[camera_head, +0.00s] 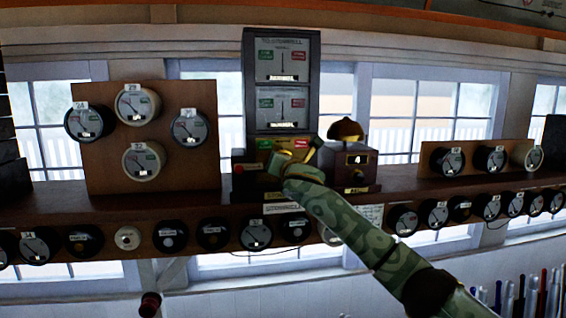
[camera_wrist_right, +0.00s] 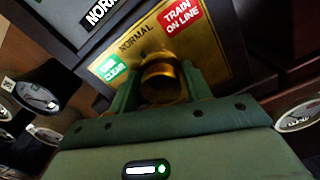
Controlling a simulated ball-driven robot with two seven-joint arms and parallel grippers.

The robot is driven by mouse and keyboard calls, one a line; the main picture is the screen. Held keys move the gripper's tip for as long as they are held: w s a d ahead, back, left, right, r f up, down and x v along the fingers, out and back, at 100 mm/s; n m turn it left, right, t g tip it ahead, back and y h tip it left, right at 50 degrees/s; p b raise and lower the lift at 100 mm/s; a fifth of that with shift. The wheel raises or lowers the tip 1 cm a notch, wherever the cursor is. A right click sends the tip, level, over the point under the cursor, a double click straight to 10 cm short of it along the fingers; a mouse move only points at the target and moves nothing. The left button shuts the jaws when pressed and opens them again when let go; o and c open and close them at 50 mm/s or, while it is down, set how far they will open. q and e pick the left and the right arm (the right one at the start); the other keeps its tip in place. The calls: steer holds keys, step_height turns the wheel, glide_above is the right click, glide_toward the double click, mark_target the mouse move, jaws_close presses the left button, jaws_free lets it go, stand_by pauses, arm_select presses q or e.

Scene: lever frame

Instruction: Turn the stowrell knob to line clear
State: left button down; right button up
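The Stowrell block instrument (camera_head: 283,85) is a dark upright case with two dials in the head view. Both dials' needles stand upright over labels reading NORMAL. Its knob (camera_wrist_right: 162,80) is brass, on a brass plate (camera_wrist_right: 215,55) with a green LINE CLEAR label (camera_wrist_right: 113,67), NORMAL and a red TRAIN ON LINE label (camera_wrist_right: 181,18). My right gripper (camera_wrist_right: 160,88) has one green finger on each side of the knob, with no clear gap. In the head view the right gripper (camera_head: 278,165) covers the knob. The plate lettering looks tilted in the wrist view. My left gripper is out of view.
Round dials on a wooden board (camera_head: 205,165) stand to the left. More round dials line the shelf front (camera_head: 255,235). Lever tops (camera_head: 530,295) show at lower right.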

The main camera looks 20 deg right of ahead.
steer(key=c, duration=0.4)
steer(key=n, duration=0.3)
steer(key=shift+d, duration=0.1)
steer(key=n, duration=0.4)
steer(key=shift+f, duration=0.1)
steer(key=o, duration=1.7)
steer(key=shift+s+d, duration=0.1)
steer(key=shift+d, duration=0.1)
steer(key=shift+a, duration=0.2)
